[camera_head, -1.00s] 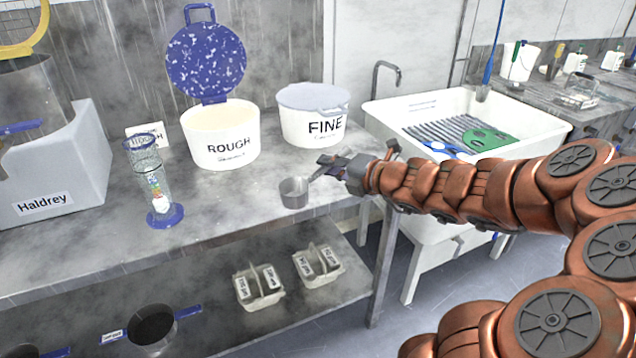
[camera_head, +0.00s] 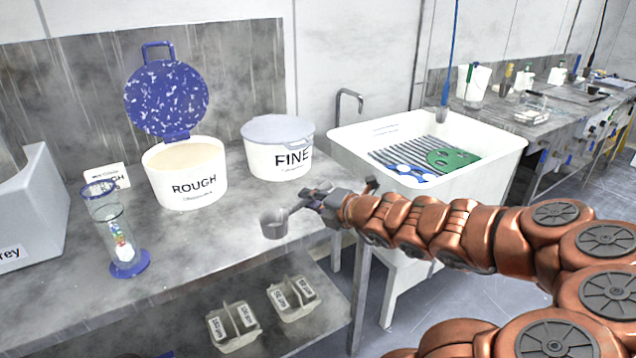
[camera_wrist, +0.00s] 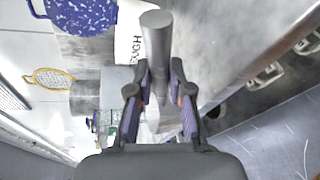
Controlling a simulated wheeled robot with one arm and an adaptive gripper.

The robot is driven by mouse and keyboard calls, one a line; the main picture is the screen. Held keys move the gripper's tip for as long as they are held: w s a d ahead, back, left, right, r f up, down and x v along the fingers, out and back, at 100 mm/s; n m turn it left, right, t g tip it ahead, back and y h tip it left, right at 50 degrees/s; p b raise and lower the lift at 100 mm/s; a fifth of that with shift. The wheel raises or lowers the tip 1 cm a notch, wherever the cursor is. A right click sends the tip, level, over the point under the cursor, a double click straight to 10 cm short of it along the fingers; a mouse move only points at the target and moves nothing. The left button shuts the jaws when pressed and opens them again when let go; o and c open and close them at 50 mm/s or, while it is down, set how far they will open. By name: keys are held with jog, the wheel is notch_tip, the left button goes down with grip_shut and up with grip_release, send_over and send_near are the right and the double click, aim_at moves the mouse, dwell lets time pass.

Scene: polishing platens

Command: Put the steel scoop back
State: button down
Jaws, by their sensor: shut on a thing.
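The steel scoop is a small grey cup (camera_head: 273,225) with a handle. My gripper (camera_head: 308,201) is shut on the handle, and the cup sticks out to the left, over the bench's front edge. In the wrist view the scoop (camera_wrist: 157,45) rises between the two closed fingers (camera_wrist: 160,95). The white ROUGH tub (camera_head: 187,187) stands on the bench behind and left of the scoop, its speckled blue lid (camera_head: 167,97) raised. The white FINE tub (camera_head: 268,158) stands behind the scoop with its lid (camera_head: 278,128) down.
A glass cylinder (camera_head: 108,232) on a blue base stands at the left of the bench (camera_head: 205,250). A small label card (camera_head: 106,178) is behind it. Two caddies (camera_head: 233,327) sit on the lower shelf. A white sink (camera_head: 500,160) with a green disc (camera_head: 453,159) lies to the right.

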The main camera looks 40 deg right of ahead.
jog(key=shift+w+d, duration=0.4)
jog(key=w+d, duration=0.2)
jog(key=w+d+f+p, duration=0.1)
jog(key=w+d, duration=0.5)
jog(key=shift+f, duration=0.15)
jog(key=shift+w+d+p, duration=0.25)
jog(key=shift+w+p, duration=0.05)
jog(key=shift+w, duration=0.1)
jog(key=shift+d+f+b, duration=0.1)
jog(key=shift+f+b, duration=0.25)
jog(key=shift+f, duration=1.4)
jog(key=shift+f, duration=0.1)
jog(key=c, duration=1.1)
grip_release()
